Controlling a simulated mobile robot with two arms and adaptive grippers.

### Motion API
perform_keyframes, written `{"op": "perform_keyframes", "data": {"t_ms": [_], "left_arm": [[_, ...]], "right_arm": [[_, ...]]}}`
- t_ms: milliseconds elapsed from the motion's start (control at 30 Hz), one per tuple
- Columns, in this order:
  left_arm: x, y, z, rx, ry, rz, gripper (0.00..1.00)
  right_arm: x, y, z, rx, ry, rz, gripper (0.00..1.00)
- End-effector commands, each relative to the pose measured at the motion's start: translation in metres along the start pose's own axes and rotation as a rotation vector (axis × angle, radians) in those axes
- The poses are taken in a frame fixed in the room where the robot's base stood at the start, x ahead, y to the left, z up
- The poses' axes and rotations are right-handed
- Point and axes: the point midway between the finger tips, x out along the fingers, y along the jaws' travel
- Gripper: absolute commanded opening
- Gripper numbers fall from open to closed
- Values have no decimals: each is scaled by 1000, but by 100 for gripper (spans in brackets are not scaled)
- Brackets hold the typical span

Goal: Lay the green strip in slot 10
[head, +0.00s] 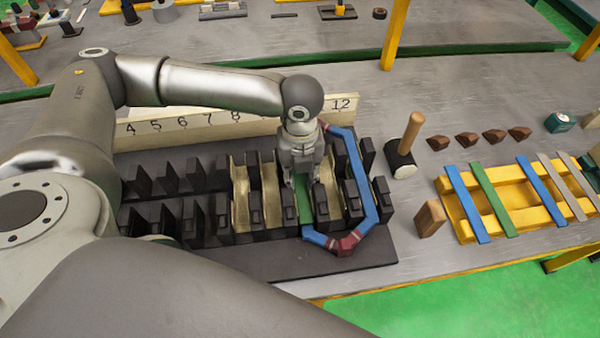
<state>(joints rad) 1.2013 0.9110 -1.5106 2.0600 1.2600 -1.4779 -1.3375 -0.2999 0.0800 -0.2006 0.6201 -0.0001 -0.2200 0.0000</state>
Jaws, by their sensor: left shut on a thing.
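My left gripper (303,172) points down over the black slotted stator block (340,258), shut on a green strip (304,206). The strip runs lengthwise between two rows of black teeth, low in a slot. Whether it rests on the slot floor cannot be told. Its far end is hidden by the gripper. Tan liners (241,200) show in slots to the left, and another (332,190) to the right. The number board (190,128) shows 4 to 8 and 12; my arm hides the numbers between. My right gripper is not in view.
A blue coil (365,180) with dark red ends loops around teeth just right of the strip. A mallet (402,155) and wooden block (430,218) stand farther right. A yellow rack (515,208) holds blue, green and grey strips. Several brown wedges (466,141) lie behind it.

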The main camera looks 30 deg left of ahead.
Motion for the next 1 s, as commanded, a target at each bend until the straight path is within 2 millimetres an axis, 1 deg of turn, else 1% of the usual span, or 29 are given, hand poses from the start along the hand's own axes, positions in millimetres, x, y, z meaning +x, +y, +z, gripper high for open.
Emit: {"op": "perform_keyframes", "data": {"t_ms": [667, 700, 867, 1000], "left_arm": [[6, 0, 0, 0, 0, -1, 0], [6, 0, 0, 0, 0, -1, 30], [6, 0, 0, 0, 1, 0, 51], [6, 0, 0, 0, 1, 0, 51]], "right_arm": [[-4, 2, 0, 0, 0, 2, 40], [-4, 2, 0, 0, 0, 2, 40], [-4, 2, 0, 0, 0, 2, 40], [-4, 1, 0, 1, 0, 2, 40]]}}
